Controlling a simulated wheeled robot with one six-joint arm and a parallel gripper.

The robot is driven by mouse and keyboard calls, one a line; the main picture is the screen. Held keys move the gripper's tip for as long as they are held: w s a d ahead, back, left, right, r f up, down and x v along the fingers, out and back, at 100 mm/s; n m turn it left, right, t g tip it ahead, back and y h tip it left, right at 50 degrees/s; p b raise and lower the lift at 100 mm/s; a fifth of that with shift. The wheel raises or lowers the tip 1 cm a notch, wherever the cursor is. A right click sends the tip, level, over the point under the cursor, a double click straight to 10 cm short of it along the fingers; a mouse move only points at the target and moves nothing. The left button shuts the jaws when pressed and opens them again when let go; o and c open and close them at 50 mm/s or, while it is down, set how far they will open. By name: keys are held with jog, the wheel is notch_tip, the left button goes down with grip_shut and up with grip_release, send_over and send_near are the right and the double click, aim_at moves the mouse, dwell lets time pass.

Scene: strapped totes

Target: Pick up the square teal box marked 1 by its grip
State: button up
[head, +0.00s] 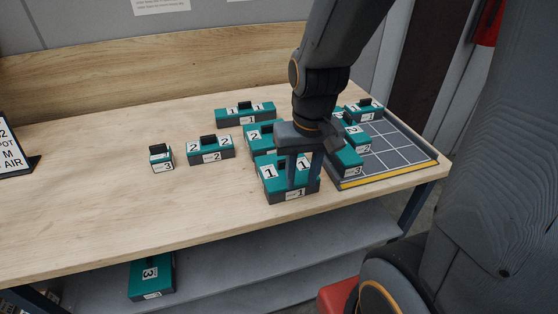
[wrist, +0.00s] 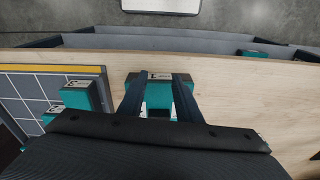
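The square teal box marked 1 (head: 277,188) stands near the table's front edge, with white 1 labels on its top and front. It also shows in the wrist view (wrist: 187,86), below and between my fingers. My gripper (head: 303,182) points down over this box, its two fingers apart with a clear gap between them. In the wrist view my gripper (wrist: 160,82) spans most of the box's width. The box's grip is mostly hidden by my fingers and hand, and I cannot tell whether the fingers touch it.
Close behind stands another teal box (head: 254,139). A long box marked 1 (head: 230,118), a box marked 2 (head: 212,153) and a small box marked 3 (head: 161,160) stand further left. A gridded tray (head: 407,156) with several boxes is at right. The table's left front is clear.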

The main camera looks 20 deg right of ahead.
aim_at(301, 174)
jog(key=w+d+m+b, duration=0.1)
jog(key=w+m, duration=0.1)
jog(key=m, duration=0.1)
jog(key=w+r+m+y+b, duration=0.1)
jog(key=w+m, duration=0.1)
jog(key=m, duration=0.1)
jog(key=w+d+m+g+b, duration=0.1)
jog(key=w+m, duration=0.1)
jog(key=shift+w+d+r+m+y, duration=0.1)
jog(key=shift+d+r+m+y, duration=0.1)
jog(key=shift+d+m+y, duration=0.15)
jog(key=w+d+r+m+y+b, duration=0.1)
jog(key=w+r+m+y+b, duration=0.2)
jog(key=m, duration=0.5)
jog(key=x, duration=0.2)
jog(key=p+x, duration=0.1)
jog(key=x, duration=0.1)
jog(key=p+x, duration=0.1)
jog(key=x, duration=0.1)
jog(key=shift+w+a+f, duration=0.2)
jog(key=shift+w+a, duration=0.1)
jog(key=shift+a, duration=0.05)
grip_shut()
jog(key=shift+h, duration=0.25)
